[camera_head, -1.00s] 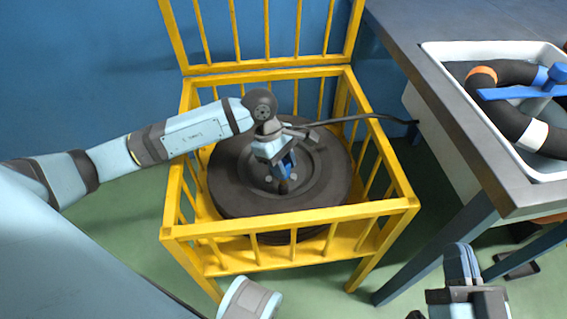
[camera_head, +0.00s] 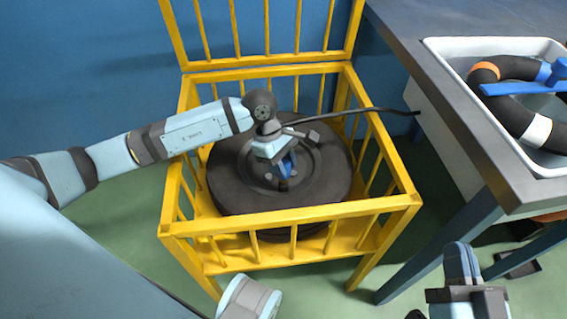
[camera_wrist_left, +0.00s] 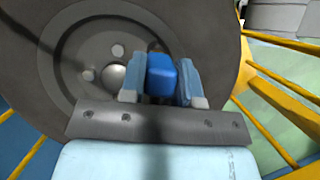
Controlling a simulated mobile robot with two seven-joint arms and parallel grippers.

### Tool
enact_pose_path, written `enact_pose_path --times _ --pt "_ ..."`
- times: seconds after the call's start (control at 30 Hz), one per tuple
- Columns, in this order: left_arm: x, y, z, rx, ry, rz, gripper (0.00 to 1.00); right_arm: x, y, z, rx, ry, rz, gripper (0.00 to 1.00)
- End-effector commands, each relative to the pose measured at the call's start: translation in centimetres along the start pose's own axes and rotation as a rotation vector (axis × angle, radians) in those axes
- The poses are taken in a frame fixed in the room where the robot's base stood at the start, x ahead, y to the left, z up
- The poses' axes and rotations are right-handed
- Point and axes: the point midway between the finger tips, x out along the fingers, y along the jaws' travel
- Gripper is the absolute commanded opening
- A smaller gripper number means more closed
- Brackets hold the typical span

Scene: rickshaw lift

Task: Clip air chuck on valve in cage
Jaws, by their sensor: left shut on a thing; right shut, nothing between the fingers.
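The yellow cage (camera_head: 293,216) stands open with its barred lid raised at the back. A dark wheel (camera_head: 235,190) lies flat inside it; it also fills much of the left wrist view (camera_wrist_left: 30,75). My left gripper (camera_head: 284,168) is over the wheel, inside the cage, shut on the blue air chuck (camera_head: 286,165). In the left wrist view the chuck (camera_wrist_left: 161,78) sits between the two fingers, beside a round metal hub part (camera_wrist_left: 113,75). The valve cannot be made out; the chuck may hide it. My right gripper (camera_head: 466,270) is shut and empty, outside the cage at the lower right.
A black hose (camera_head: 350,113) runs from near my left gripper over the cage's right side toward the grey table (camera_head: 480,150). On the table a white basin (camera_head: 437,47) of water holds a dark ring-shaped tube (camera_head: 520,112) and a blue tool (camera_head: 520,88).

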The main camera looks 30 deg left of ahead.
Motion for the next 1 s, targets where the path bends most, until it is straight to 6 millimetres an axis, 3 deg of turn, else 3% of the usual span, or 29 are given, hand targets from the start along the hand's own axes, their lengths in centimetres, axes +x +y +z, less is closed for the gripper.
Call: enact_pose_path --times 1.0 --pt "-1.8 0.0 0.7 0.000 0.000 0.001 0.07 0.2 -0.2 -1.1 0.000 0.000 0.000 0.00"
